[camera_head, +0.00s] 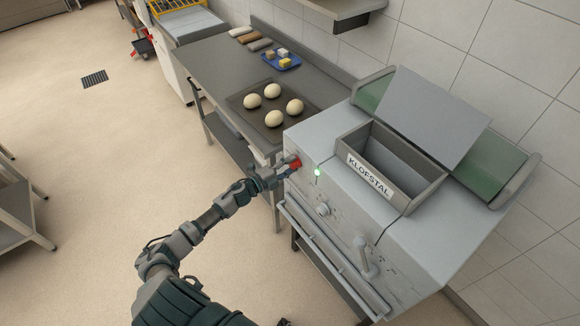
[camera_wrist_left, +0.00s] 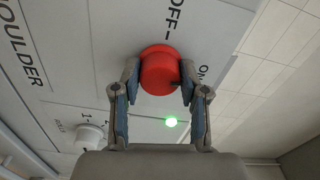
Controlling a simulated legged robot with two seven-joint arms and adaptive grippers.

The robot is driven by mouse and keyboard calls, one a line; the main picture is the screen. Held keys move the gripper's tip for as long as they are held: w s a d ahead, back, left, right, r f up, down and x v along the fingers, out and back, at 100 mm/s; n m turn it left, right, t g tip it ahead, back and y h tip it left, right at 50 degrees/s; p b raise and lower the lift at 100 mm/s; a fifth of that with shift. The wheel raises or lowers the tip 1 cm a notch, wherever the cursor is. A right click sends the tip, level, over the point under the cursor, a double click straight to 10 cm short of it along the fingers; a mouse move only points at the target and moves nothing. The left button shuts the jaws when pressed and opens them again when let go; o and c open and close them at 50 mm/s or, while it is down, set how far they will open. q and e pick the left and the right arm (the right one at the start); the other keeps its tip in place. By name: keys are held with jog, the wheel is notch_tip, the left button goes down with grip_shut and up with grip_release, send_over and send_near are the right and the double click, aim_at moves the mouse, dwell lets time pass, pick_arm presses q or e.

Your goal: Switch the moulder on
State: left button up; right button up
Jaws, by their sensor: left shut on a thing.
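The moulder (camera_head: 330,215) is a grey machine marked KLOFSTAL at the right of the head view. Its red rotary switch (camera_head: 294,163) sits at the left end of its front panel. In the left wrist view the red knob (camera_wrist_left: 160,72) lies between my fingers, beside the OFF and ON lettering. My left gripper (camera_head: 284,170) is shut on the knob; it also shows in the left wrist view (camera_wrist_left: 160,88), one finger at each side. A green lamp (camera_head: 318,171) glows on the panel near the switch, and also in the left wrist view (camera_wrist_left: 171,122). My right gripper is not in view.
A steel table (camera_head: 215,60) stands beside the moulder with a tray (camera_head: 236,103) of several dough balls and a blue tray (camera_head: 267,62).

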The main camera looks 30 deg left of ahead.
pick_arm(q)
jog(key=shift+s+f+m, duration=0.1)
jog(key=shift+f+m, duration=0.25)
jog(key=shift+m, duration=0.65)
jog(key=shift+f+b, duration=0.1)
jog(key=shift+b, duration=0.2)
jog(key=o, duration=1.2)
jog(key=shift+c, duration=0.2)
jog(key=shift+r, duration=0.2)
jog(key=shift+s+a, duration=0.1)
jog(key=v, duration=1.1)
jog(key=shift+s+a, duration=0.15)
jog(key=shift+s, duration=0.15)
jog(key=shift+f, duration=0.2)
